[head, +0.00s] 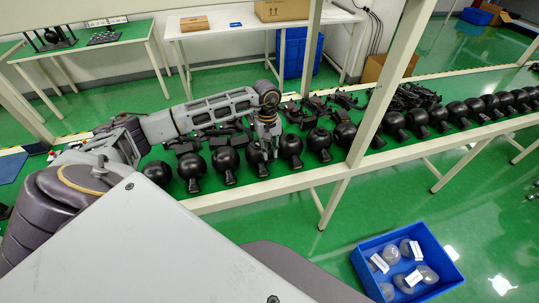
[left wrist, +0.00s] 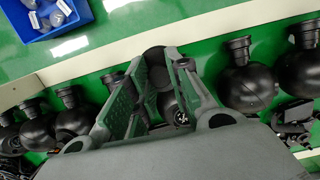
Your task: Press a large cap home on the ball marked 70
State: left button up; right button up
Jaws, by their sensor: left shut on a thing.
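My left gripper (head: 268,152) points down over the near row of black balls, at a ball (head: 255,157) near the middle of that row. In the left wrist view its two fingers (left wrist: 157,75) are closed around a dark round piece (left wrist: 155,56), which looks like a black cap. A black ball with a small white mark (left wrist: 180,118) shows between the fingers. The mark is too small to read as 70. I cannot tell whether the dark piece touches the ball's neck or sits fully on it. My right gripper is not in view.
More black balls with short necks (head: 319,141) stand close on both sides along the green bench. Dark camera parts (head: 345,100) lie behind them. An upright post (head: 374,110) rises to the right. A blue bin (head: 358,262) with clear labelled pieces stands in front.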

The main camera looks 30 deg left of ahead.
pick_arm(q)
jog(key=shift+w+a+r+n, duration=0.15)
jog(key=shift+w+r+n, duration=0.15)
jog(key=shift+n, duration=0.6)
jog(key=shift+w+a+r+n, duration=0.1)
jog(key=shift+w+r+n, duration=0.05)
jog(key=shift+n, duration=0.25)
jog(key=n, duration=0.2)
jog(key=w+n, duration=0.1)
jog(key=n, duration=0.1)
jog(key=shift+r+t, duration=0.3)
jog(key=shift+r, duration=0.1)
jog(key=n, duration=0.4)
jog(key=shift+w+a+r+t, duration=0.1)
jog(key=shift+w+r+t, duration=0.1)
jog(key=shift+t, duration=0.1)
jog(key=n, duration=0.8)
jog(key=n+t, duration=0.1)
jog(key=n, duration=0.4)
jog(key=shift+w+y, duration=0.4)
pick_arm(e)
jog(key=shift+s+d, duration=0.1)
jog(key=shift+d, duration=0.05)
pick_arm(q)
jog(key=shift+n, duration=0.4)
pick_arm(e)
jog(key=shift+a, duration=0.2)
